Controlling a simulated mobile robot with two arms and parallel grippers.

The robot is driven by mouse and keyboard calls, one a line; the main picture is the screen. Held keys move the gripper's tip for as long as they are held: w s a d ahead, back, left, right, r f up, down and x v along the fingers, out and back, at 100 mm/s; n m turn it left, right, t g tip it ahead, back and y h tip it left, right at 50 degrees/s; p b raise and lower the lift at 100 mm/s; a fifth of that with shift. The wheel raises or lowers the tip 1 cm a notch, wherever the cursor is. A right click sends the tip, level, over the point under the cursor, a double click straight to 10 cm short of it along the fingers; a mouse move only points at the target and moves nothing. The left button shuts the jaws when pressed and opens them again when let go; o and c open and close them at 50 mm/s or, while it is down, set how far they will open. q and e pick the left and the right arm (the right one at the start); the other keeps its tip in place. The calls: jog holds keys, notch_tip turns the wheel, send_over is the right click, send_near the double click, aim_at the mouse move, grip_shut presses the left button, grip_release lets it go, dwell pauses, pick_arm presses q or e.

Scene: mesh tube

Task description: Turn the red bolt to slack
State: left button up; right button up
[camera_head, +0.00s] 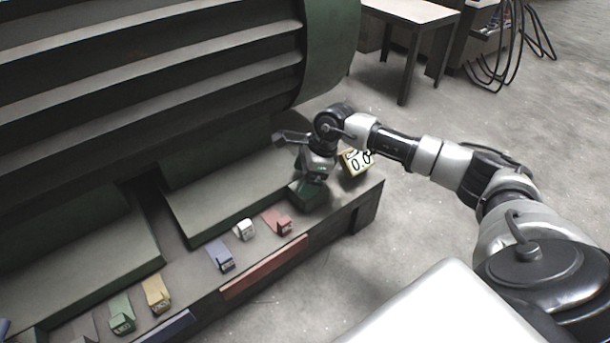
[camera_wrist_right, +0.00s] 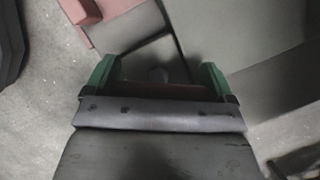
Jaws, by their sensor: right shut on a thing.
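My right gripper (camera_head: 312,172) reaches down over the right end of the long ledge. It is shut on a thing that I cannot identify. In the right wrist view its two green fingertips (camera_wrist_right: 158,78) stand well apart, with a dark, partly reddish shape between them. A small red piece (camera_head: 277,221) sits on the ledge, left of and nearer than the gripper. A red block (camera_wrist_right: 112,22) shows at the top left of the right wrist view. I cannot make out a red bolt head for certain. My left gripper is out of view.
A yellow box reading 0.0 (camera_head: 357,161) is just right of the gripper. A dark green block (camera_head: 307,195) lies under it. White (camera_head: 244,229), blue (camera_head: 220,256), yellow (camera_head: 156,294) and green (camera_head: 121,315) pieces line the ledge. A ribbed green machine rises behind; a table (camera_head: 412,13) stands far back.

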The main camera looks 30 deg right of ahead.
jog(key=shift+n, duration=0.3)
jog(key=shift+r+n+g+p, duration=0.15)
jog(key=shift+n+g+p, duration=0.35)
jog(key=shift+n, duration=0.4)
jog(key=shift+n+g, duration=0.3)
jog(key=shift+n, duration=0.5)
jog(key=n+g, duration=0.1)
jog(key=n, duration=0.3)
jog(key=shift+s+n+g, duration=0.2)
jog(key=shift+n+g, duration=0.1)
jog(key=shift+g, duration=0.1)
jog(key=n+g, duration=0.1)
jog(key=n, duration=0.2)
jog(key=shift+s+n, duration=0.1)
jog(key=shift+n, duration=0.2)
jog(key=n, duration=0.2)
jog(key=n+g+h+b, duration=0.1)
jog(key=shift+d+n+h, duration=0.15)
jog(key=shift+n+h, duration=0.15)
jog(key=shift+n, duration=0.1)
jog(key=n+h, duration=0.1)
jog(key=n, duration=0.1)
jog(key=n+g+h, duration=0.1)
jog(key=n, duration=0.2)
jog(key=shift+s+d+n+b, duration=0.15)
jog(key=shift+n+b, duration=0.15)
